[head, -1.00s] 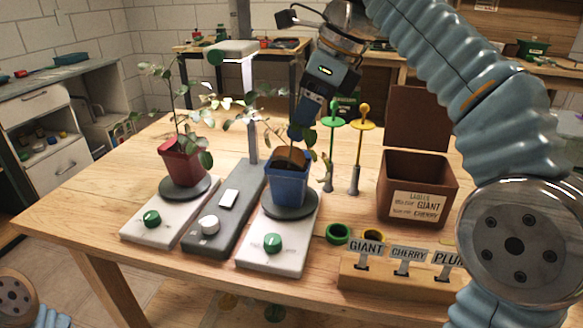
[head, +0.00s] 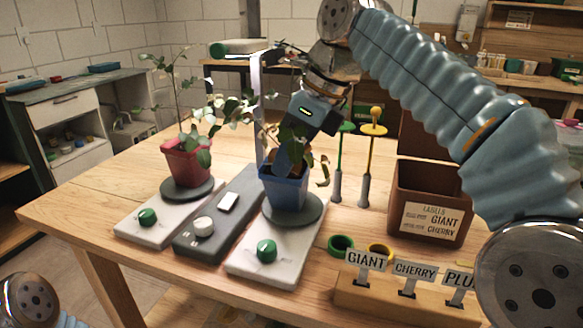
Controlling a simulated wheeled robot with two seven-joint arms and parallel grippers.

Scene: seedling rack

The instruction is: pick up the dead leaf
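The blue pot (head: 284,192) holds a leafy plant and dark soil, and stands on a round grey plate on the right white base. My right gripper (head: 286,168) points down into this plant, its fingers low over the soil and partly covered by leaves. Whether its fingers are apart, or hold anything, I cannot tell. A yellowish drooping leaf (head: 324,168) hangs at the right of the blue pot. I cannot make out for sure which leaf is the dead one. The red pot (head: 187,165) with a second plant stands to the left. My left gripper is out of view.
A grey lamp unit (head: 222,215) stands between the two white bases. Right of the blue pot are a green stake (head: 339,165), a yellow stake (head: 367,165) and a brown label box (head: 432,208). A wooden label holder (head: 385,300) is in front. The table's left part is bare.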

